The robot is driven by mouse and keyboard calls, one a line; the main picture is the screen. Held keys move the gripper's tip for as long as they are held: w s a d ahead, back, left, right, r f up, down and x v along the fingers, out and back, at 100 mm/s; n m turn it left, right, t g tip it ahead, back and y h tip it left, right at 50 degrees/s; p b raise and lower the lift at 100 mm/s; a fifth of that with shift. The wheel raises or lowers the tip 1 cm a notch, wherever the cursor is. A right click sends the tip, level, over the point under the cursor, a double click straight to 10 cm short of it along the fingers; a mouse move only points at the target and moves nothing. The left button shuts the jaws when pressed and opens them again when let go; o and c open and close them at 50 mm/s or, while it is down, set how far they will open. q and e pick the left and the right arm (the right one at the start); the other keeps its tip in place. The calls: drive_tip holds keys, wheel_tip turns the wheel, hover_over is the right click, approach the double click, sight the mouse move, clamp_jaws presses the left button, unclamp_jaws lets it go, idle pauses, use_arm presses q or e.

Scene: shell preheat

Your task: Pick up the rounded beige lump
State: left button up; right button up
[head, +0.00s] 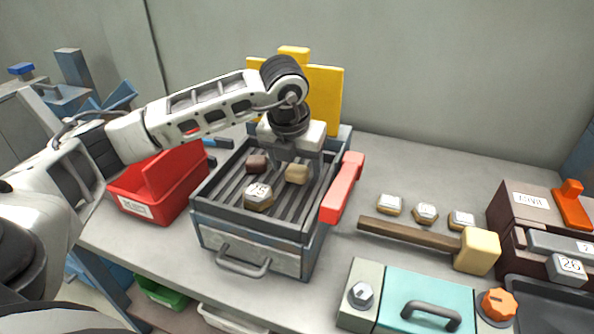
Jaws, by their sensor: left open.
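The rounded beige lump (297,174) lies on the dark ribbed grill of a grey open box (262,259). My left gripper (295,165) reaches in from the left and points down above the grill. It is open, with its fingers near the lump; whether they touch it I cannot tell. A small dark brown block (257,164) lies left of the lump. A hexagonal piece marked 75 (258,195) lies in front of it on the same grill. My right gripper is not in view.
A red bin (160,190) stands left of the box and a red handle (343,188) sits at its right side. A yellow panel (327,95) rises behind. A mallet (475,250), several small hexagonal pieces (425,212) and a teal-lidded case (425,290) lie to the right.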

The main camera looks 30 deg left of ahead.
use_arm(q)
drive_tip(key=c, duration=1.1)
